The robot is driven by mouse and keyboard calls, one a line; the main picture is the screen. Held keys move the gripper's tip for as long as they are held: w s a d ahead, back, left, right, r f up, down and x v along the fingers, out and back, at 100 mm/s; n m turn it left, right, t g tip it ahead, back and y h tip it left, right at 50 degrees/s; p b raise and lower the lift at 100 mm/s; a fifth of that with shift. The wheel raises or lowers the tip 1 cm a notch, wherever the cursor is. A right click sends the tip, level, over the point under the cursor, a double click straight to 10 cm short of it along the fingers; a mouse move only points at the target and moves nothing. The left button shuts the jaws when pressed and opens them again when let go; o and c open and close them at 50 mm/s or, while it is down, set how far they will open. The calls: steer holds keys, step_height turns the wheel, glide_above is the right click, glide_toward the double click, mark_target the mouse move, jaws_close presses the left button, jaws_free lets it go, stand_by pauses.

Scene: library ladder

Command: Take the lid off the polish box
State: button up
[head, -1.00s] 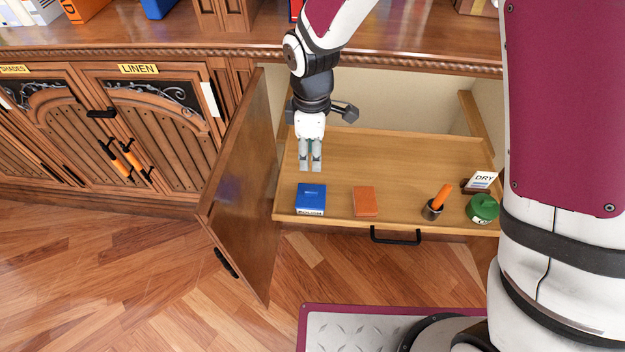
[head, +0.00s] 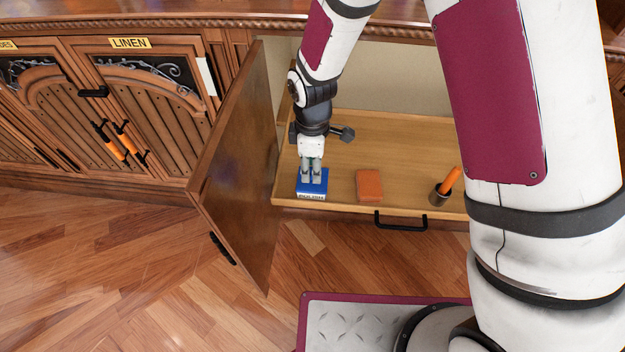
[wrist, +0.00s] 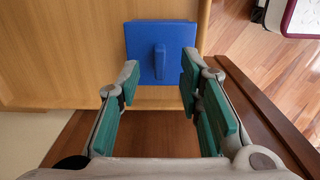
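The polish box (head: 311,195) stands at the left end of the pull-out shelf. It has a white printed front and a blue lid (head: 302,187). In the wrist view the blue lid (wrist: 178,36) shows from above with a narrow raised grip (wrist: 160,62) in its middle. My gripper (head: 314,180) is just above the lid in the head view. In the wrist view my gripper (wrist: 158,80) is open, its green-padded fingers apart on either side of the line of the grip. The grip lies a little ahead of the fingertips, with nothing between the pads.
An orange-brown block (head: 369,185) lies right of the box, and a dark cup with an orange handle (head: 446,188) stands further right. The open cabinet door (head: 236,165) rises close on the left. A black pull handle (head: 401,223) is on the shelf front.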

step_height(320, 180, down, 3)
steer(key=shift+r+b, duration=0.15)
steer(key=shift+b, duration=0.2)
steer(key=shift+c, duration=0.3)
jaws_close()
steer(key=shift+r, duration=0.2)
